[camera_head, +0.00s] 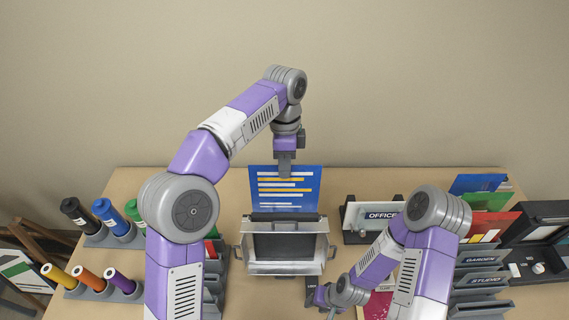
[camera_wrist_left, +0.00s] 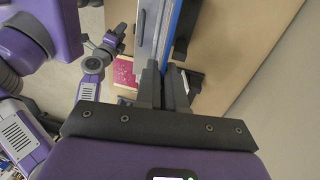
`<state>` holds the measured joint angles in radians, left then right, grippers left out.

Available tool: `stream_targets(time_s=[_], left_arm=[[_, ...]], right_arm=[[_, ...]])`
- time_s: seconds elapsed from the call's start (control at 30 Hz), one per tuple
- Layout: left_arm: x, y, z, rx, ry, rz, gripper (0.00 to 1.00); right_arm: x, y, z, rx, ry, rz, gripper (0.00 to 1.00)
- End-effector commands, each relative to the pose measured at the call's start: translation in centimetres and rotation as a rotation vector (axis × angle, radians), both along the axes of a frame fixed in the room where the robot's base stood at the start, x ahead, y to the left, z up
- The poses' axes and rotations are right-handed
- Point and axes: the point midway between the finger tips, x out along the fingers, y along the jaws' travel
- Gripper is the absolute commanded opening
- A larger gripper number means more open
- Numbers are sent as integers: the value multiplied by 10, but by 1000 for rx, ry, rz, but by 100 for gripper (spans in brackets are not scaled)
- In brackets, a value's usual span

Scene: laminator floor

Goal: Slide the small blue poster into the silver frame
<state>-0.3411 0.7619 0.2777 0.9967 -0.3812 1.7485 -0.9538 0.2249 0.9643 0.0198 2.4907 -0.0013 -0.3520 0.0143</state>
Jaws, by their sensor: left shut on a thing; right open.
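The small blue poster (camera_head: 312,188), with white and yellow lines, stands upright behind and above the silver frame (camera_head: 326,254). My left gripper (camera_head: 285,165) is shut on the poster's top edge. In the left wrist view the gripper's fingers (camera_wrist_left: 166,88) pinch the thin blue poster edge (camera_wrist_left: 174,32), with the silver frame (camera_wrist_left: 148,35) close beside it. The poster's lower edge meets the frame's dark top bar in the picture; I cannot tell if it is inside the slot. My right gripper (camera_head: 322,298) is open, low and right of the frame, partly hidden by its arm.
Colored tubes (camera_head: 103,209) stand in holders at the left. An OFFICE sign holder (camera_head: 380,215) stands right of the frame. Labelled racks (camera_head: 482,282) and colored folders (camera_head: 490,222) fill the right side. A magenta sheet (camera_head: 378,305) lies near the right gripper.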

Motion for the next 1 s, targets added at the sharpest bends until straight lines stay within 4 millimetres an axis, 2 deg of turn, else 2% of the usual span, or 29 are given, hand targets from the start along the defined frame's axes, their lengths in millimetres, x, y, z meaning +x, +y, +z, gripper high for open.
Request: stream_targets(time_s=[0.57, 1.0], left_arm=[[-1, 0, -3, -1, -1, 1, 0], [-4, 0, -16, 0, 0, 1, 0]], right_arm=[[0, 0, 0, 0, 0, 0, 43], [0, 0, -8, 0, 0, 0, 43]])
